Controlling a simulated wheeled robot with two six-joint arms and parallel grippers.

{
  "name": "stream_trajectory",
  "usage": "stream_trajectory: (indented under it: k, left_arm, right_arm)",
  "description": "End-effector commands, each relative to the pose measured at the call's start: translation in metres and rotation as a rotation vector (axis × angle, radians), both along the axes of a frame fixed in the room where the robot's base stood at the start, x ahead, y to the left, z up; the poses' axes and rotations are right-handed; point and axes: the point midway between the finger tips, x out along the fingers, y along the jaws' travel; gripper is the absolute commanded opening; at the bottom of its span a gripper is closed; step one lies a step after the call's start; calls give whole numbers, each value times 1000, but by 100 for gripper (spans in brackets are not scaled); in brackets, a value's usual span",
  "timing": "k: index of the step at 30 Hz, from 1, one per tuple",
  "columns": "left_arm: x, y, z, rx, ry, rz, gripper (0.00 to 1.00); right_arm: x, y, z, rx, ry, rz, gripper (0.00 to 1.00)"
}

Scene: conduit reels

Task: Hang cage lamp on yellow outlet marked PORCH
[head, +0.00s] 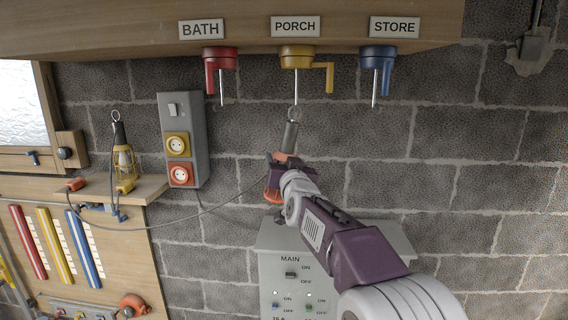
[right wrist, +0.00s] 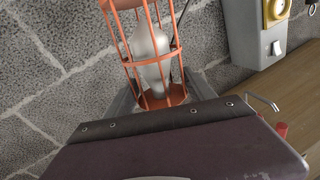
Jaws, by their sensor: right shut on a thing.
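The cage lamp has a grey handle (head: 290,137), a wire ring on top (head: 294,113) and an orange cage, which fills the top of the right wrist view (right wrist: 150,55) with a pale bulb inside. My right gripper (head: 284,165) is shut on this lamp and holds it roughly upright; its fingertips are largely hidden. The yellow outlet (head: 297,57) hangs under the board beneath the PORCH sign (head: 296,27). Its thin rod (head: 295,85) points down, ending just above or at the lamp's ring; I cannot tell whether they touch. My left gripper is not in view.
A red outlet (head: 219,58) and a blue outlet (head: 378,58) flank the yellow one. A second lamp with a yellow cage (head: 125,165) stands on the left shelf. A cable crosses to the held lamp. A grey MAIN panel (head: 330,240) is below my arm.

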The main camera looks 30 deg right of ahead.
Motion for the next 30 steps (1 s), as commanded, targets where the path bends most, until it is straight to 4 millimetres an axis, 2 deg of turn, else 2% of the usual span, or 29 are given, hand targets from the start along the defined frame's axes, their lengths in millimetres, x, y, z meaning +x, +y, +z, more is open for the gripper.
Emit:
stream_trajectory:
  k: [8,9,11,23,30]
  left_arm:
    - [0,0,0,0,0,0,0]
    - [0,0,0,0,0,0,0]
    - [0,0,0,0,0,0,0]
    - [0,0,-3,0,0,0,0]
    - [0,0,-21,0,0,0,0]
  right_arm:
    - [0,1,-1,0,3,2,11]
    - [0,1,-1,0,3,2,71]
    - [0,1,-1,0,3,2,88]
    - [-3,2,-3,0,3,2,88]
    - [-39,13,-6,1,-1,2,88]
